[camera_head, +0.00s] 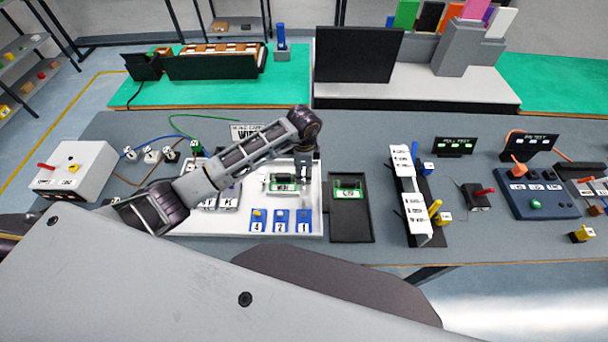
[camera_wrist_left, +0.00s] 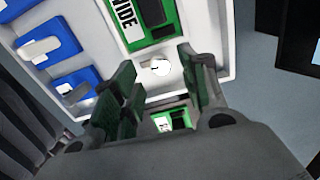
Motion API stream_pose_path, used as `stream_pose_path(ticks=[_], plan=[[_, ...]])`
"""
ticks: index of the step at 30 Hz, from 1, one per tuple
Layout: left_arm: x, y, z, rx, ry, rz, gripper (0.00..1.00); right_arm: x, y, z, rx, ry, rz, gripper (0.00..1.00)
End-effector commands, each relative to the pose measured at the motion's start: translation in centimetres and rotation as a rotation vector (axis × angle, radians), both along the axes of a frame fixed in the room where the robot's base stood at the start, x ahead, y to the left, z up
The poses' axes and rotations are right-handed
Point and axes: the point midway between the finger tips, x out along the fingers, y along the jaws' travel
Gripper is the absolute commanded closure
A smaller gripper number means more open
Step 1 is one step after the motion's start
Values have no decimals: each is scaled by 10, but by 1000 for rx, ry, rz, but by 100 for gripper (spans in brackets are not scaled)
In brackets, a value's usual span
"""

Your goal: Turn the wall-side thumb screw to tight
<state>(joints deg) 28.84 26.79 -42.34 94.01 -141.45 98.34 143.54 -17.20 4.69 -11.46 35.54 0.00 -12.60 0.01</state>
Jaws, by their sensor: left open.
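My left gripper (camera_head: 304,168) reaches over the right part of a white tray (camera_head: 315,222) on the bench. In the left wrist view its two dark green fingers (camera_wrist_left: 158,68) are apart, with nothing held between them. A small round white knob with a dark mark (camera_wrist_left: 157,67), which looks like a thumb screw, shows between and just beyond the fingertips. It sits on the tray beside a green part labelled WIDE (camera_wrist_left: 135,22). That green part also shows in the head view (camera_head: 283,183). Contact with the knob cannot be told. My right gripper is not in view.
Blue numbered blocks (camera_head: 281,221) line the tray's near edge. A dark plate with another green part (camera_head: 348,186) lies just right of the tray. A white labelled rack (camera_head: 416,212) stands further right. A white box with a red lever (camera_head: 75,172) stands at left.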

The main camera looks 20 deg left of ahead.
Motion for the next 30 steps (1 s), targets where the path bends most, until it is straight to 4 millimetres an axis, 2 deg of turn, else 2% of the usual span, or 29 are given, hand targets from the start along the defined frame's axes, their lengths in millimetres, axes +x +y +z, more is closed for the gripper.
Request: stream_pose_path(ticks=[7,19,30], plan=[[0,0,-21,0,1,1,56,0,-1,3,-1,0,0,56],[0,0,-26,0,0,1,56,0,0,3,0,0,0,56],[0,0,-26,0,0,1,100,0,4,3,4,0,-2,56]])
